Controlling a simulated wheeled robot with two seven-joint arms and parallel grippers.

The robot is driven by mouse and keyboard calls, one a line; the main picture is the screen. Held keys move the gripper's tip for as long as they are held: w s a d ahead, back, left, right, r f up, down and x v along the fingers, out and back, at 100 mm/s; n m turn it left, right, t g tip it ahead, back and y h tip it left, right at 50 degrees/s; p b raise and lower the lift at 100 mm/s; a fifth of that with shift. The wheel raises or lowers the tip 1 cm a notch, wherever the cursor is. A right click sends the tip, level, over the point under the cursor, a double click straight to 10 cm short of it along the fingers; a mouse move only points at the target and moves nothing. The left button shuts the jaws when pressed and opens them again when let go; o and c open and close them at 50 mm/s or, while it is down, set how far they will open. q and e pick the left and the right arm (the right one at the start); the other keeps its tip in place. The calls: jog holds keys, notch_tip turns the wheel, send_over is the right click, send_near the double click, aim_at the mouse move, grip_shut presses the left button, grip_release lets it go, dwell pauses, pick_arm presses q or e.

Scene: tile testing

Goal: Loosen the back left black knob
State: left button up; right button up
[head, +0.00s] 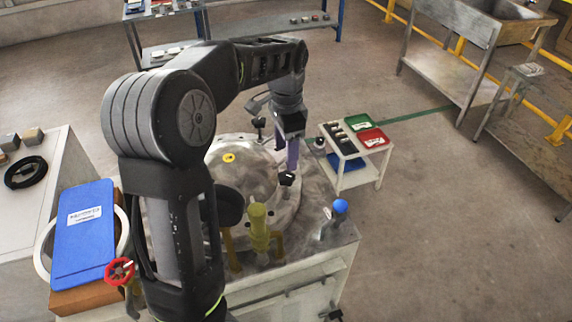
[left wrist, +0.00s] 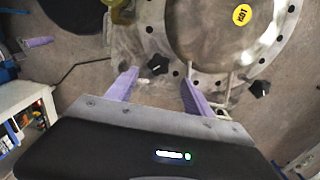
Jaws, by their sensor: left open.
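A round grey metal lid (head: 238,178) with a yellow label lies on the metal-topped unit. One black knob (head: 259,123) is at its far edge, and a second black knob (head: 287,178) is at its right edge. My left gripper (head: 292,160) is open and points down just above the right-edge knob. In the left wrist view this knob (left wrist: 158,65) shows between and slightly beyond the two purple fingertips (left wrist: 158,78), apart from them. The far knob (left wrist: 260,88) shows to the right there. My arm hides the lid's left side. A purple finger, apparently my right gripper's (left wrist: 38,42), shows at the left.
A yellow-green valve (head: 259,226) and a blue-knobbed valve (head: 340,207) stand at the unit's front. A red handwheel (head: 120,270) and a blue-covered box (head: 85,225) are at left. A small cart with green and red trays (head: 371,138) stands to the right.

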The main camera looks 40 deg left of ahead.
aim_at(286, 175)
pick_arm(q)
jog(key=shift+s+d, duration=0.1)
jog(key=shift+s, duration=0.05)
jog(key=shift+f+p, duration=0.3)
jog(key=shift+f, duration=3.6)
grip_shut()
